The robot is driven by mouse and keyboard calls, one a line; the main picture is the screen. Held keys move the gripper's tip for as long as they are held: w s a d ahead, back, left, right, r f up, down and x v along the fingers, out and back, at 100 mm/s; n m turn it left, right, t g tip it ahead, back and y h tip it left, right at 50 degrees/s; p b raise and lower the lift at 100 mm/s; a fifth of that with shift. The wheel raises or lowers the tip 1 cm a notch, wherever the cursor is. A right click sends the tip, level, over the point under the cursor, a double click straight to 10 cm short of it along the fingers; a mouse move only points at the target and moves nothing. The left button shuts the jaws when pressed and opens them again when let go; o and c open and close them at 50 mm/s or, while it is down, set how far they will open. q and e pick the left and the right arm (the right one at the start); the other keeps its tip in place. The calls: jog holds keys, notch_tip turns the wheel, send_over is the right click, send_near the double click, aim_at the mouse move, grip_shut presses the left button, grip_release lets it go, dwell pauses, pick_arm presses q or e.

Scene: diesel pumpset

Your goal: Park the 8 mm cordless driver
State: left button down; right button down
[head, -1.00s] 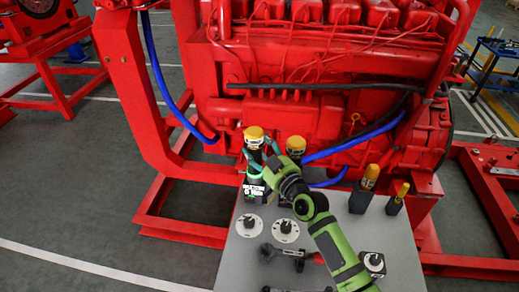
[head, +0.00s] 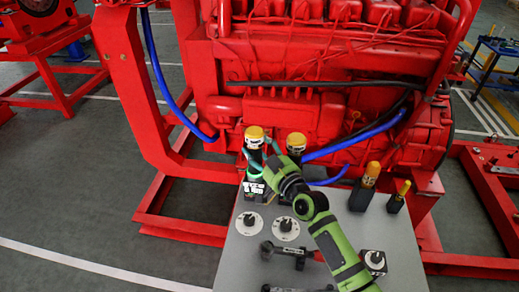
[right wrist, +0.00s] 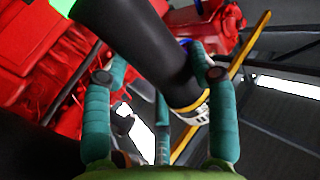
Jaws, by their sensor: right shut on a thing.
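A cordless driver with a yellow top (head: 254,133) stands upright at the back left of the grey table (head: 232,262). My right gripper (head: 254,160) is shut on it, with teal fingers around its dark body. The driver's lower end is at a black holder with a white label (head: 254,189); whether it is fully seated I cannot tell. In the right wrist view the fingers (right wrist: 160,85) close around the dark driver body (right wrist: 145,45). The size marking is too small to read. My left gripper is not in view.
A second yellow-topped driver (head: 296,142) stands close on the right, partly behind my arm. Two yellow-handled tools (head: 370,174) (head: 403,188) stand in black holders farther right. Round dials (head: 249,223) and dark tools (head: 290,250) lie in front. The red engine (head: 300,100) and blue hoses (head: 350,140) are close behind.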

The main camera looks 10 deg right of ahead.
jog(key=shift+f+b, duration=0.4)
jog(key=shift+b, duration=0.1)
jog(key=shift+c, duration=2.2)
grip_release()
jog(key=shift+o, duration=0.7)
jog(key=shift+s+f, duration=0.1)
jog(key=shift+f, duration=0.15)
jog(key=v, duration=1.2)
jog(key=shift+r, duration=0.2)
